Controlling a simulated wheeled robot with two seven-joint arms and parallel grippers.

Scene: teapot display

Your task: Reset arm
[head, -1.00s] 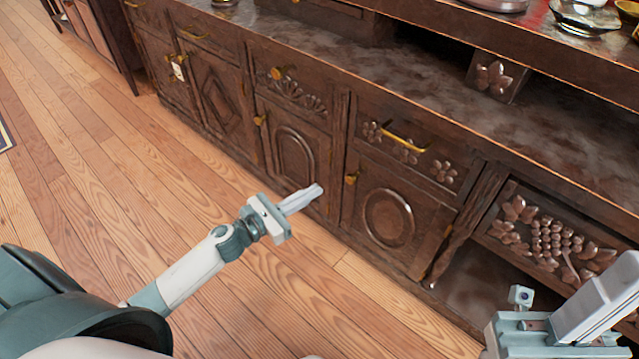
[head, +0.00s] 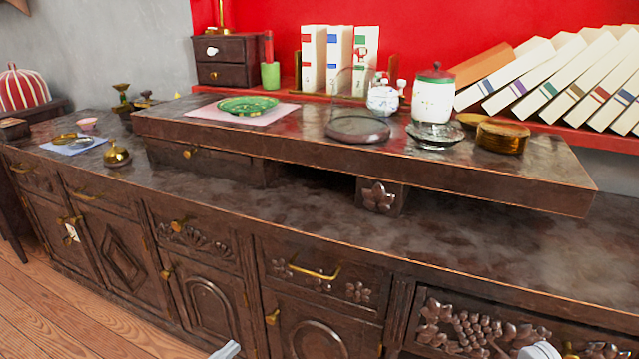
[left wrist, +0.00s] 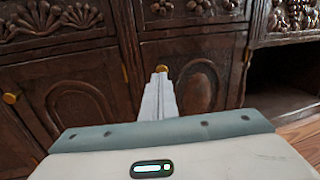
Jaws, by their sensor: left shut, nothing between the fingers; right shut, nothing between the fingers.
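My left gripper (head: 226,350) shows only as a pale tip at the bottom edge of the head view, in front of the lower cabinet doors. In the left wrist view the left gripper (left wrist: 160,75) has its fingers together, with nothing between them, and points at a carved cabinet door. My right gripper (head: 540,351) shows only as a pale tip at the bottom right of the head view, in front of a carved panel. It is shut and empty. The rest of both arms is out of the head view.
A dark carved sideboard (head: 450,235) spans the view. Its raised shelf (head: 300,130) holds a green plate (head: 248,105), a lidded white jar (head: 433,100), a round brown box (head: 502,137) and a small white pot (head: 382,99). Books lean behind. Wooden floor (head: 60,320) is clear at lower left.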

